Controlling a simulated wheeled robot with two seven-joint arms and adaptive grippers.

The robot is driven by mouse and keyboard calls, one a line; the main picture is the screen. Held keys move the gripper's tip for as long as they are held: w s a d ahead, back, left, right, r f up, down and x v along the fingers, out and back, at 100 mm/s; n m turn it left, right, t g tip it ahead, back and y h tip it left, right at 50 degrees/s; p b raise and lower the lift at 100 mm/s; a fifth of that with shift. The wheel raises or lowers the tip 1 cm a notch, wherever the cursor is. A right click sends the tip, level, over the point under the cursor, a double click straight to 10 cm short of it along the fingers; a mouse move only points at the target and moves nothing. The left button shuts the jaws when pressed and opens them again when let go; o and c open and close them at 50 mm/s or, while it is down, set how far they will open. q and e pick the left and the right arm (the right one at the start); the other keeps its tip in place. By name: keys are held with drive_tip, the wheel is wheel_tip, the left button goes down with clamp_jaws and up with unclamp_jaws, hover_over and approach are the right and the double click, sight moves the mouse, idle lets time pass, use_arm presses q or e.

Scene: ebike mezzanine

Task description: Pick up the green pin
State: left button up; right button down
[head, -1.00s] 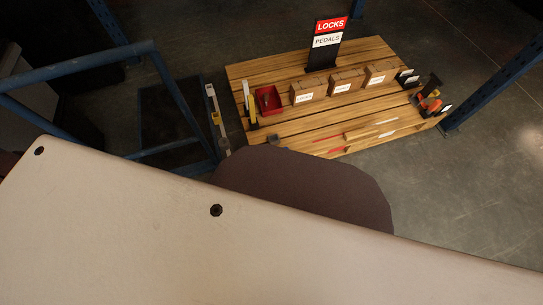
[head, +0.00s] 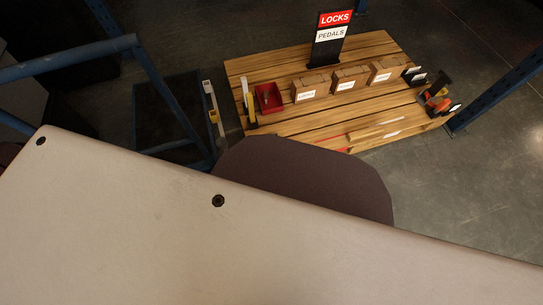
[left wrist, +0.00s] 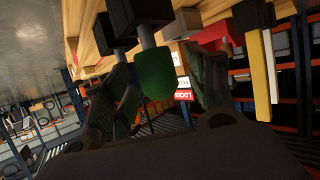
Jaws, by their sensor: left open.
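The green pin (left wrist: 154,76) shows in the left wrist view as a rounded green body on a short grey shaft, which joins a dark block above it in the picture. My left gripper (left wrist: 162,92) is open, with one finger on each side of the green pin. Whether the fingers touch it I cannot tell. I cannot make out the green pin or my left gripper in the head view. My right gripper is in neither view.
The wooden table (head: 290,72) carries a red bin (head: 264,106), several cardboard boxes, a LOCKS/PEDALS sign (head: 333,35) and an orange tool (head: 437,101). Blue posts (head: 500,85) and rails stand around it. In the left wrist view, yellow (left wrist: 257,75) and white pieces are near the right.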

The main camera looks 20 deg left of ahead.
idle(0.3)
use_arm(q)
drive_tip(key=c, duration=0.9)
drive_tip(key=shift+c, duration=1.3)
drive_tip(key=shift+r+p, duration=0.35)
